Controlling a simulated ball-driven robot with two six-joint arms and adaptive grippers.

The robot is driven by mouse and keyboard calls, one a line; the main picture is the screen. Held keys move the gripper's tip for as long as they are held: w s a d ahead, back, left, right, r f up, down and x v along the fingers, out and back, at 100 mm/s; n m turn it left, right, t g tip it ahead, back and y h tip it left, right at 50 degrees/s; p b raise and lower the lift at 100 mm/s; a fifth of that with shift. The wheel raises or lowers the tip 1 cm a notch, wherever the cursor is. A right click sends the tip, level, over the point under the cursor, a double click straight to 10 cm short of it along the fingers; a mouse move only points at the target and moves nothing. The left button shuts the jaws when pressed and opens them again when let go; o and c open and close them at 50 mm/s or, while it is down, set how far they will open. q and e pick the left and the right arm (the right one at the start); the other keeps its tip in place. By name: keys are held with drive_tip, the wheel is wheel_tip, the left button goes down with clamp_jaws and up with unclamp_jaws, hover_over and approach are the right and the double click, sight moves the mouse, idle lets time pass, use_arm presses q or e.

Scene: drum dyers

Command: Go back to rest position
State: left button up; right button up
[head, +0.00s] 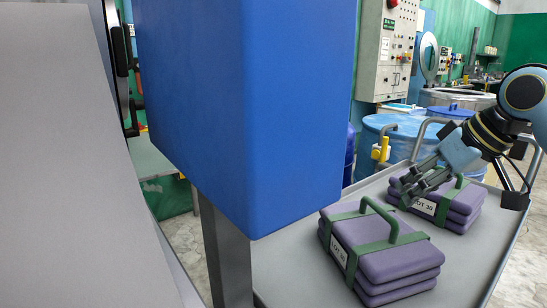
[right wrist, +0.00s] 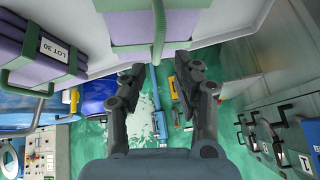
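My right gripper (head: 408,187) reaches in from the right, close to the handle of the rear purple bundle (head: 462,212), which sits on a grey cart top (head: 290,268). In the right wrist view my right gripper (right wrist: 160,72) has its fingers spread apart. The green handle (right wrist: 158,38) of a bundle shows between and beyond the fingers, and I see no grip on it. A second purple bundle (head: 385,262) with green straps and a handle sits nearer; its label appears to read LOT 30. My left gripper is not in view.
A large blue block (head: 245,100) fills the centre of the head view and hides much behind it. Blue drums (head: 390,140) stand behind the cart. A control cabinet (head: 388,50) is at the back. A grey surface (head: 70,150) covers the left.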

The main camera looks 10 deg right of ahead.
drive_tip(key=shift+g+h, duration=0.7)
drive_tip(key=shift+h, duration=0.1)
drive_tip(key=s+a+f, duration=0.1)
drive_tip(key=s+f, duration=0.3)
drive_tip(key=s+a+f, duration=0.2)
drive_tip(key=s+f, duration=0.2)
drive_tip(key=s, duration=0.1)
drive_tip(key=s+a+f, duration=0.1)
drive_tip(key=s+f, duration=0.3)
drive_tip(key=s, duration=0.1)
drive_tip(key=shift+s+a, duration=0.15)
drive_tip(key=shift+s, duration=0.1)
drive_tip(key=s+f+m+g+h, duration=0.1)
drive_tip(key=s+f+m+h, duration=0.15)
drive_tip(key=s, duration=1.25)
wheel_tip(320, 180, down, 26)
drive_tip(key=s+d+g, duration=0.2)
drive_tip(key=d, duration=0.1)
drive_tip(key=s+f, duration=1.6)
drive_tip(key=s, duration=0.2)
drive_tip(key=shift+d+g, duration=0.35)
drive_tip(key=shift+g, duration=0.05)
drive_tip(key=shift+s, duration=0.1)
